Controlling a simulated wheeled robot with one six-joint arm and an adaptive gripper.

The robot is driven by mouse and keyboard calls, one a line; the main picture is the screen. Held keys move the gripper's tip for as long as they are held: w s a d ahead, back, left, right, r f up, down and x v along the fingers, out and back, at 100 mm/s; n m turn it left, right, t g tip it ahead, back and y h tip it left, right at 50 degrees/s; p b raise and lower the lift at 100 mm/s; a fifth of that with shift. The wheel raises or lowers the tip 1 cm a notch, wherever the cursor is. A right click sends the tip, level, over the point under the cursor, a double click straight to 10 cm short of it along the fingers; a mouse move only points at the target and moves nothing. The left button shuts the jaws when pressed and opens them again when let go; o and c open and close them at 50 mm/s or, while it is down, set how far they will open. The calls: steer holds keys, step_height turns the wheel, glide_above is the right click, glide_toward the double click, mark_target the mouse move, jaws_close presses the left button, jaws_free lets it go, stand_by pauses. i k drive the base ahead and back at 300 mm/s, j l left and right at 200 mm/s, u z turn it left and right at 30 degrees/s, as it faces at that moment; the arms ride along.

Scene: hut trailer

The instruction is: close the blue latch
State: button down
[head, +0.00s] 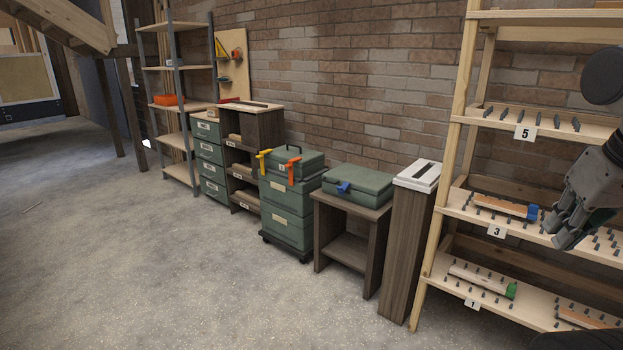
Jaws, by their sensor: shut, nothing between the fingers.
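A green case (362,184) sits on a small dark wooden stand (345,232) against the brick wall. A blue latch (344,188) is on its front face and seems to stick out from it; its exact position is too small to tell. My gripper (560,231) is at the right edge, in front of the wooden shelf rack, shut and empty. It is well to the right of the case, apart from it.
Stacked green toolboxes (288,212) with yellow and orange latches stand left of the case. A dark wooden pillar with a white slotted top (417,176) stands between the case and the shelf rack (455,165). The concrete floor (180,280) in front is clear.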

mark_target(341, 189)
steer(key=i+j+u, duration=0.15)
steer(key=i+u, duration=0.35)
steer(key=i+l+u, duration=0.1)
steer(key=i+u, duration=0.4)
steer(key=i+j+z, duration=0.15)
steer(key=i, duration=0.35)
steer(key=i+z, duration=0.15)
steer(key=i, duration=0.35)
steer(key=i+j+z, duration=0.2)
steer(key=i+z, duration=0.2)
steer(key=i+j+z, duration=0.25)
steer(key=z, duration=0.15)
steer(key=i+j+z, duration=0.5)
steer(key=j, duration=0.2)
steer(key=i+j+z, duration=0.1)
steer(key=j, duration=0.15)
